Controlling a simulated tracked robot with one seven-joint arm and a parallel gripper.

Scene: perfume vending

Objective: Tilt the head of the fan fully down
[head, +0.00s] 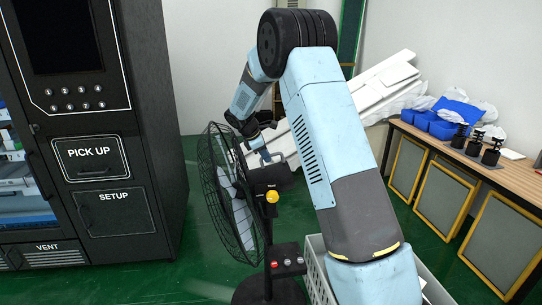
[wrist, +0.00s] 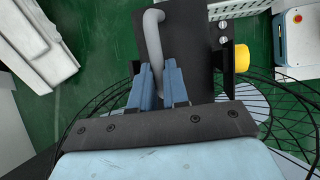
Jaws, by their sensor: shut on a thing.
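The fan (head: 232,195) is black, with a round wire cage that faces left in the head view. The top of the cage lies farther left than its bottom. A yellow knob (head: 272,197) sits on its column and also shows in the wrist view (wrist: 241,58). A curved grey handle (wrist: 153,40) stands on the fan head's dark housing (wrist: 187,45). My gripper (head: 262,153) is at the back of the fan head. In the wrist view, its blue fingers (wrist: 158,88) are shut on the handle, one on each side.
A black vending machine (head: 97,170) stands left of the fan. A grey crate (head: 318,270) is close to its right. A wooden bench (head: 470,163) with blue bins (head: 440,120) runs along the right. Green floor (head: 195,265) shows between the machine and the fan.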

